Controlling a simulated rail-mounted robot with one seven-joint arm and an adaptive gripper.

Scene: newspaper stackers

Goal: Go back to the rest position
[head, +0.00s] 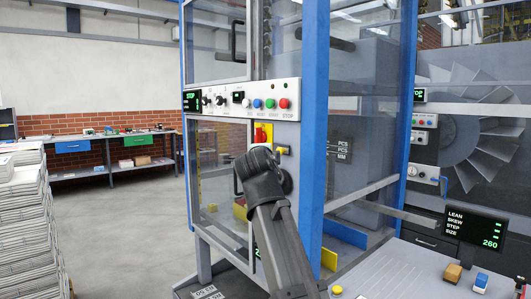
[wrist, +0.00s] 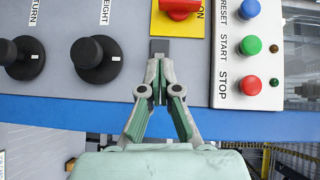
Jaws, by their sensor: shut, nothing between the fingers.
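My gripper (wrist: 159,68) is shut and empty in the wrist view. Its fingertips are together in front of the grey control panel (wrist: 120,25), just below a small dark grey tab (wrist: 159,47) under the yellow plate. I cannot tell whether they touch the panel. In the head view my dark arm reaches up to the front of the blue-framed machine (head: 312,120), and its end hides the fingers. A red switch (wrist: 180,8) on a yellow plate (wrist: 188,30) is just above the fingertips; the switch also shows in the head view (head: 260,134).
Blue (wrist: 248,9), green (wrist: 250,45) and red (wrist: 250,82) buttons are right of the fingers, two black knobs (wrist: 97,58) left. A stack of papers (head: 22,225) stands left; a console with a screen (head: 476,230) is right. The left floor (head: 130,230) is clear.

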